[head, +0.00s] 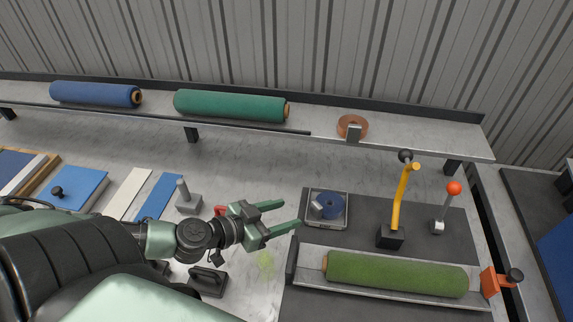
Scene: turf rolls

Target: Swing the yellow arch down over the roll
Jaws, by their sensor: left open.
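The yellow arch (398,203) stands raised, leaning slightly right, from a black block on the dark mat, with a dark round knob at its top. The green turf roll (398,275) lies lengthwise in a grey tray (312,282) in front of the arch. The arch is behind the roll and not over it. My left gripper (290,214) is open and empty, its green fingers pointing right, left of the arch and short of the scale. My right gripper does not show.
A scale (325,222) with a blue tape roll on it stands between my left gripper and the arch. An orange-knobbed lever (447,207) stands right of the arch, and an orange clamp (492,281) is at the tray's right end. Blue (96,95) and teal (231,105) rolls lie on the back shelf.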

